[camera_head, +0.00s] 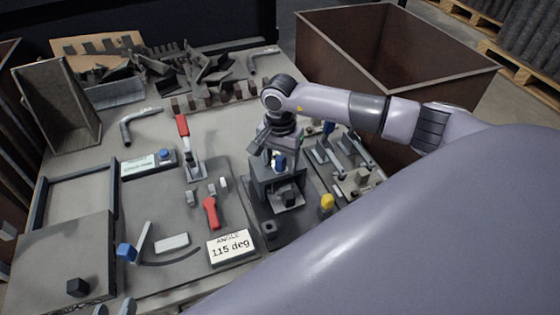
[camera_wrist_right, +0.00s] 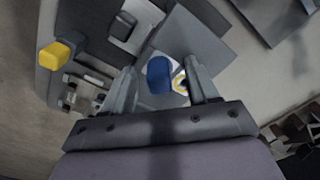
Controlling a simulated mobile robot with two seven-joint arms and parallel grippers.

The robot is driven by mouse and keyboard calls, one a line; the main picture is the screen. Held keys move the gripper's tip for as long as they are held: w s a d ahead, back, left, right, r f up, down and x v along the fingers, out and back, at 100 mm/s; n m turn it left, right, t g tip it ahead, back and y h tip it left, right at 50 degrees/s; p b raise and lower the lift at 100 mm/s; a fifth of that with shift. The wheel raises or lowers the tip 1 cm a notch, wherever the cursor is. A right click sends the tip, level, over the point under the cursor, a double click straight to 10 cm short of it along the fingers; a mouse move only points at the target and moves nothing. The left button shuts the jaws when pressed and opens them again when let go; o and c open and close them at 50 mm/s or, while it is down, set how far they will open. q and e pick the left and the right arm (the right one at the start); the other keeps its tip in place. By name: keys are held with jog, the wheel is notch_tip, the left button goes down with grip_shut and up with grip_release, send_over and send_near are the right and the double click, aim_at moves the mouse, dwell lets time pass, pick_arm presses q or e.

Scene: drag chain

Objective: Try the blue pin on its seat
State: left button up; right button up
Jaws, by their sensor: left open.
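The blue pin (camera_head: 279,162) stands at the dark grey block fixture (camera_head: 262,185) in the middle of the bench. The right wrist view shows the blue pin (camera_wrist_right: 159,76) from above, between the fingers of my right gripper (camera_wrist_right: 160,70). A gap shows on either side of it, and the fingers look open. A round white and yellow part (camera_wrist_right: 180,82) lies right beside the pin; whether this is its seat I cannot tell. In the head view my right gripper (camera_head: 272,143) points down over the fixture. My left gripper (camera_head: 114,307) is open at the bottom left edge, mostly cut off.
A yellow knob (camera_head: 327,202) stands right of the fixture. A red-handled clamp (camera_head: 183,128), a red lever (camera_head: 211,211) and a sign reading 115 deg (camera_head: 232,247) lie to the left. A large rusty bin (camera_head: 440,72) stands behind my right arm. Scrap metal covers the back of the bench.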

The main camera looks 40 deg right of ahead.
aim_at(280, 158)
pick_arm(q)
jog(key=shift+s+d+f, duration=0.1)
jog(key=shift+s+f, duration=0.15)
jog(key=shift+f, duration=0.1)
pick_arm(e)
jog(key=shift+r+p, duration=0.35)
jog(key=shift+r, duration=0.3)
pick_arm(q)
jog(key=shift+h, duration=0.3)
jog(key=r, duration=0.1)
jog(key=r+p, duration=0.1)
jog(key=d+r, duration=0.1)
jog(key=r, duration=0.1)
jog(key=shift+w+p, duration=0.3)
jog(key=shift+w, duration=0.05)
pick_arm(e)
notch_tip(280, 158, up, 6)
jog(key=shift+f, duration=0.1)
